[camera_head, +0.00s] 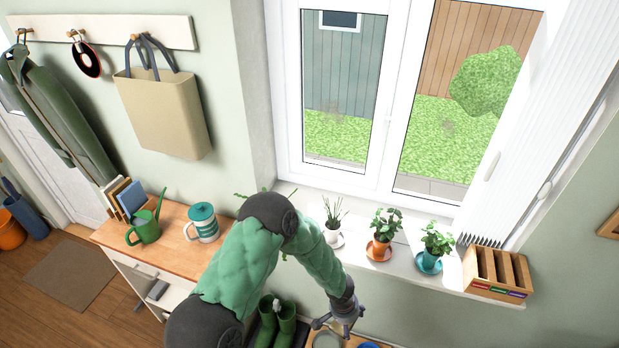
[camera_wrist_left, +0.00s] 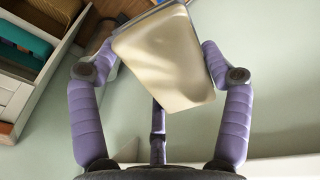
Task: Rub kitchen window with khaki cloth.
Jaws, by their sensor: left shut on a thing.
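The kitchen window (camera_head: 345,90) has two white-framed panes. A brownish smudge (camera_head: 333,110) shows on the left pane and another smudge (camera_head: 448,126) on the right pane. My left gripper (camera_head: 338,322) is low in the head view, below the window sill and well apart from the glass. In the left wrist view my left gripper (camera_wrist_left: 160,58) is shut on the khaki cloth (camera_wrist_left: 165,75), which looks like a flat, folded pad between the two fingers. I cannot make out the cloth clearly in the head view. My right gripper is not in view.
The sill (camera_head: 400,262) holds several potted plants, including one in an orange pot (camera_head: 379,249), and a wooden sorter (camera_head: 497,271). A cabinet with a green watering can (camera_head: 146,228) and a lidded jug (camera_head: 203,224) stands left. Green boots (camera_head: 277,325) stand below the sill.

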